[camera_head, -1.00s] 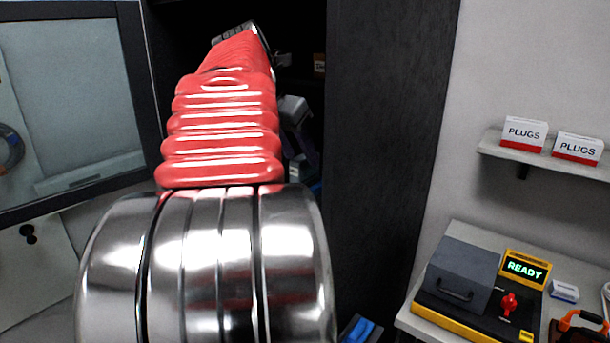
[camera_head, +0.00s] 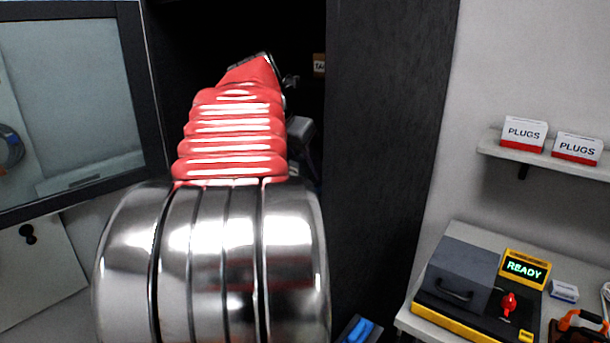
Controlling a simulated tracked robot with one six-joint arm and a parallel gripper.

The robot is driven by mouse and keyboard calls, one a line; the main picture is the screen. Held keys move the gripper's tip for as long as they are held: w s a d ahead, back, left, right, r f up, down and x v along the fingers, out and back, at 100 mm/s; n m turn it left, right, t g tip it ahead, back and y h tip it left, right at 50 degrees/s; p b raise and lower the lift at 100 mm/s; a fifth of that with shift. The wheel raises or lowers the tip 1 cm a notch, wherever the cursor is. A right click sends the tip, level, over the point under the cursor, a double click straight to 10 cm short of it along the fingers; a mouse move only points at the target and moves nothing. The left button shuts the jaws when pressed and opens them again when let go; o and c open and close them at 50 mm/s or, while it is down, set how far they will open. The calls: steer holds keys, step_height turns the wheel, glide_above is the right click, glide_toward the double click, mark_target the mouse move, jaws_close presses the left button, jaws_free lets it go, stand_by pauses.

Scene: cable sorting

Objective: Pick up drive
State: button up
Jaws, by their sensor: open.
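I cannot make out a drive in this view. My arm, with red ribbed sleeves and a shiny metal joint, fills the middle and reaches into a dark open cabinet (camera_head: 385,150). A small dark part of my gripper (camera_head: 290,81) shows beside the arm's far end, inside the cabinet. The gripper is open, but most of it is hidden behind my arm. Whatever lies in front of it is hidden too.
A glass-fronted door (camera_head: 75,100) stands open at left. At right, a bench holds a grey-and-yellow machine (camera_head: 455,285) with a green "READY" display (camera_head: 525,267). Two "PLUGS" boxes (camera_head: 524,133) sit on a wall shelf (camera_head: 500,152). A small labelled box (camera_head: 319,65) is deep in the cabinet.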

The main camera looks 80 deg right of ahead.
steer(key=shift+c, duration=0.3)
jaws_close()
steer(key=shift+r, duration=0.15)
stand_by(0.3)
step_height(320, 180, up, 10)
steer(key=shift+f, duration=0.1)
stand_by(0.5)
steer(key=shift+r, duration=0.25)
stand_by(0.5)
steer(key=shift+r, duration=1.5)
steer(key=shift+w, duration=0.1)
